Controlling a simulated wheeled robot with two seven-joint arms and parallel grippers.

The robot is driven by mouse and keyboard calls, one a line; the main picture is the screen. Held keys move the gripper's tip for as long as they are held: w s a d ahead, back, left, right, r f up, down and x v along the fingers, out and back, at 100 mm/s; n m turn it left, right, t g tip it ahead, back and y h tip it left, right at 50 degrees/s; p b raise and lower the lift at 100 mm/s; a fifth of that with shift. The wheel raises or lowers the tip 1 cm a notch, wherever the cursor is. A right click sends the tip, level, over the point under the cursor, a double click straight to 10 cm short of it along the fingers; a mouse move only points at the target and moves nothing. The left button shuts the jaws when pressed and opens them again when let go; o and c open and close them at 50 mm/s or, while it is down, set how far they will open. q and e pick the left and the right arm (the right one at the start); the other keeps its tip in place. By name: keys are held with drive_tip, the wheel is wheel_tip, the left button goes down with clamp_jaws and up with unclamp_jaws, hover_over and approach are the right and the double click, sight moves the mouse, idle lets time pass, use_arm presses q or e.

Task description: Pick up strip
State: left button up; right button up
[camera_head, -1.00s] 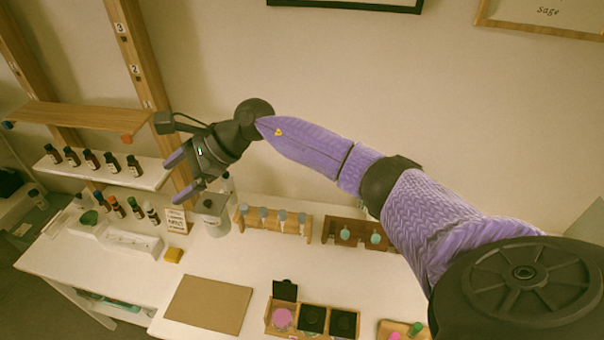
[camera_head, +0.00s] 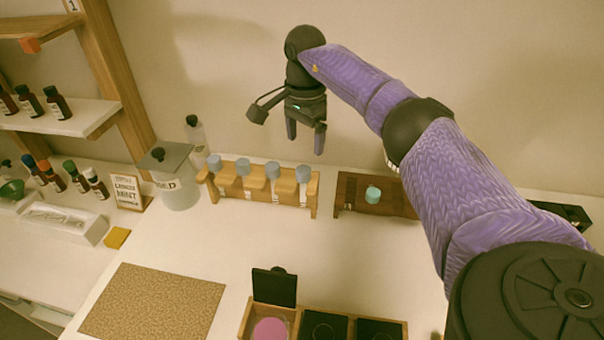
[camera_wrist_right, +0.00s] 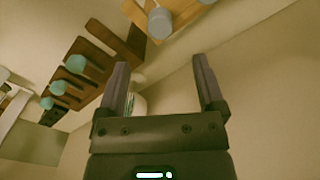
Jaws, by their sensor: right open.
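I cannot clearly pick out a strip in either view. Slim pale pieces with grey-blue tops (camera_head: 303,174) stand in a light wooden rack (camera_head: 228,192); whether any is a strip I cannot tell. My right gripper (camera_head: 306,143) is open and empty, fingers pointing down, in the air above and behind the light rack's right end. In the right wrist view the open fingers (camera_wrist_right: 163,88) have nothing between them in their grip; a pale rounded object shows beyond, beside the left finger. My left gripper is not in view.
A dark wooden rack (camera_head: 350,190) with a teal-topped piece (camera_head: 373,195) stands right of the light rack. A lidded jar (camera_head: 176,180) stands to its left. A cork-like mat (camera_head: 150,303) and an open wooden box (camera_head: 268,318) lie in front. The table between is clear.

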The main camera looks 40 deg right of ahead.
sight(303, 169)
drive_tip(key=f, duration=0.7)
drive_tip(key=shift+a+f, duration=0.2)
drive_tip(key=shift+f, duration=0.35)
drive_tip(key=shift+c, duration=0.9)
drive_tip(key=c, duration=0.9)
drive_tip(key=shift+r, duration=0.25)
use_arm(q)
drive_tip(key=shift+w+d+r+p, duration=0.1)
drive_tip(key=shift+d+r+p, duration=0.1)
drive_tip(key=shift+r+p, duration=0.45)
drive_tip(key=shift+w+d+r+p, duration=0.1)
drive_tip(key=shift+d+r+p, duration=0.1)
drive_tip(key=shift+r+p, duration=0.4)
use_arm(e)
wheel_tip(303, 169, up, 18)
drive_tip(key=shift+f, duration=0.15)
